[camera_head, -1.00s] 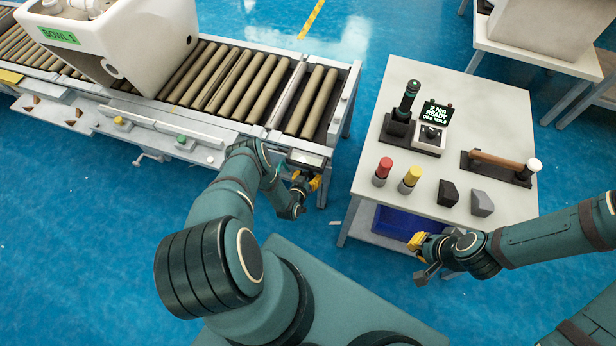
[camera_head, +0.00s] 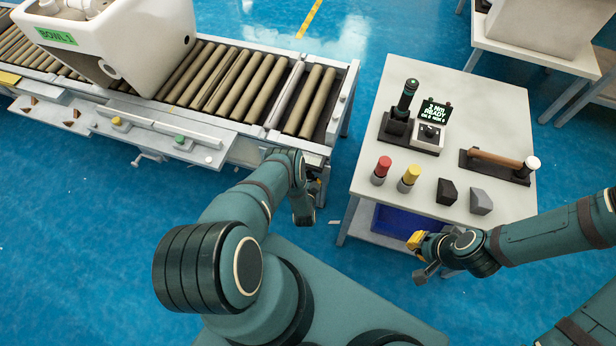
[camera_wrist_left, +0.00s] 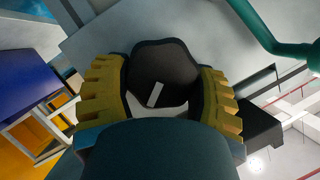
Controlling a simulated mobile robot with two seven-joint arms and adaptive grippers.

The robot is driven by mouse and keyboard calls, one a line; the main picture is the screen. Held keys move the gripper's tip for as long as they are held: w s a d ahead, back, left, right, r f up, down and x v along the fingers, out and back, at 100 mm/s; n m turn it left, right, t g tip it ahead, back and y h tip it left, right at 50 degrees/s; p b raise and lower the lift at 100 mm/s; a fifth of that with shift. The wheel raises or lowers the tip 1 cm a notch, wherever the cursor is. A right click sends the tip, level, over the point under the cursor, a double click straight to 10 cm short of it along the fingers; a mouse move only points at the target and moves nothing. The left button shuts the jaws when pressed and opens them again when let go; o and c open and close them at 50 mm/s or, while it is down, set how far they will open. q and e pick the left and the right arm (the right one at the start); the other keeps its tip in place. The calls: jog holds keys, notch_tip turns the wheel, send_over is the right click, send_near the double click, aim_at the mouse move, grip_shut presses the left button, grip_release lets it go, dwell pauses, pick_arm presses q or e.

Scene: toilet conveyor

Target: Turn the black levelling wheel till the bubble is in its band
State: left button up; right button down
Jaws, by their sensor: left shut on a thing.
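The black levelling wheel (camera_wrist_left: 165,62), with a lobed rim and a pale mark on its face, shows in the left wrist view. My left gripper (camera_wrist_left: 164,88) is shut on it, with one yellow ribbed finger on each side. In the head view my left gripper (camera_head: 317,187) is at the conveyor's right end, mostly hidden by my own wrist, and the wheel is hidden there. I cannot make out the bubble or its band in either view. My right gripper (camera_head: 415,258) is open and empty in front of the white table.
The roller conveyor (camera_head: 222,153) carries a white toilet bowl (camera_head: 130,45) at the left. The white table (camera_head: 440,90) holds a black tool, a small display, red and yellow cylinders, dark blocks and a wooden-handled tool. Blue floor lies between conveyor and table.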

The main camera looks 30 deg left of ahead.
pick_arm(q)
jog(key=shift+s+f+m, duration=0.1)
jog(key=shift+f+m, duration=0.05)
jog(key=shift+m, duration=0.25)
jog(key=shift+y, duration=0.3)
jog(key=o, duration=1.2)
